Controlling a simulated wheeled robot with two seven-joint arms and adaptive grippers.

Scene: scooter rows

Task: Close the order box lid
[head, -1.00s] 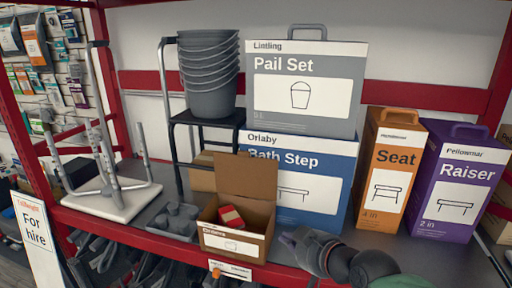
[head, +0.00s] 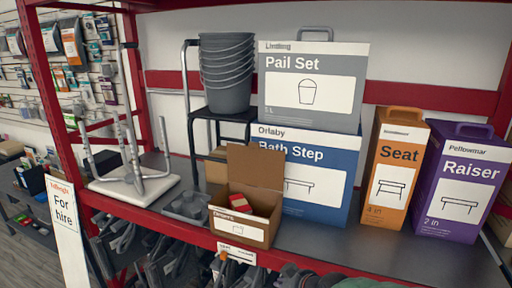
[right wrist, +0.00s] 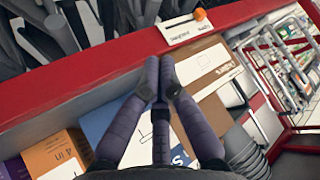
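The order box, a small brown cardboard box (head: 240,228) with a white label, stands at the shelf's front edge in the head view. Its lid (head: 254,172) stands up at the back, so the box is open. A red item with a pale band (head: 240,203) lies inside. My left gripper is out of view.
A blue Bath Step box (head: 335,205) stands behind and right of the order box, with a grey Pail Set box (head: 312,105) on it. A grey tray (head: 187,206) lies to the left. Orange Seat (head: 395,165) and purple Raiser (head: 460,185) boxes stand right. The front right shelf is bare.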

